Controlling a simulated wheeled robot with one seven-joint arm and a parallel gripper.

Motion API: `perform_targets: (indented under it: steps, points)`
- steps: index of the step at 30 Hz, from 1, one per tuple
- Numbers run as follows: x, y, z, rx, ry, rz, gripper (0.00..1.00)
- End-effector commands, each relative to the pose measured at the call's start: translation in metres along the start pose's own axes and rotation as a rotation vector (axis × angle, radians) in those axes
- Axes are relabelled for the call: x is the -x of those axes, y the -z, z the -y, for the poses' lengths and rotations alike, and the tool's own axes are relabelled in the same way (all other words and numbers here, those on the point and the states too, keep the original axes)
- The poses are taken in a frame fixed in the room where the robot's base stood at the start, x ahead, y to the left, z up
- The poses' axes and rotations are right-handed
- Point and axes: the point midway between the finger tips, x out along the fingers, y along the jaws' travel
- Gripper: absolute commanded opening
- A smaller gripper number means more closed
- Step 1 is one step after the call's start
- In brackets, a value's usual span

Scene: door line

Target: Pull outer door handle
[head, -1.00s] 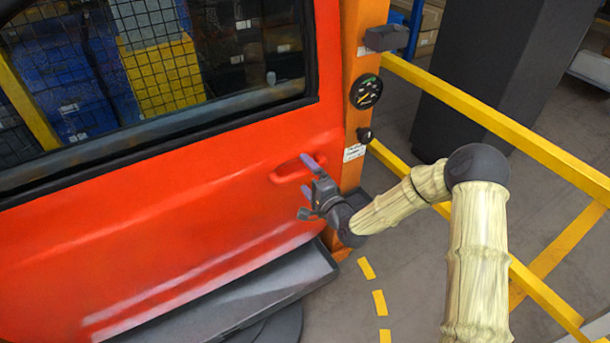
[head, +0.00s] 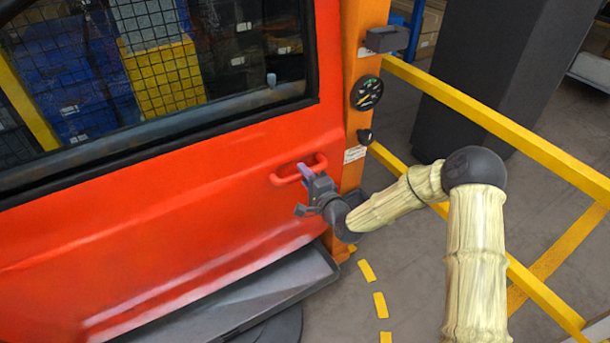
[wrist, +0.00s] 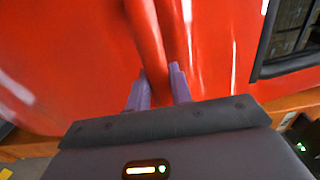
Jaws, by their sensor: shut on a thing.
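The red outer door (head: 180,200) fills the left of the head view, with a window in its upper part. Its red handle (head: 284,180) is a bar near the door's right edge. My gripper (head: 306,172) is at the right part of the handle, its fingers reaching up to the bar. In the wrist view the two purple fingers (wrist: 158,87) stand on either side of the red handle bar (wrist: 157,70), shut on it. The part of the handle behind the fingers is hidden in the head view.
Yellow rails (head: 490,118) run along the right. A dark step (head: 230,295) lies below the door. Floor with yellow dashes (head: 379,304) is open in front.

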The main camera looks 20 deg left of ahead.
Motion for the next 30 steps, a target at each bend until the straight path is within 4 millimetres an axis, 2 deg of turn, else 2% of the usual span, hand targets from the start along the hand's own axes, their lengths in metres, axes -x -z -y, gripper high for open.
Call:
perform_targets:
  steps: [16,30]
  points:
    - [0.001,0.000,-0.001,0.000,-0.002,0.000,0.00]
    - [0.012,0.000,-0.002,0.000,-0.004,0.001,0.00]
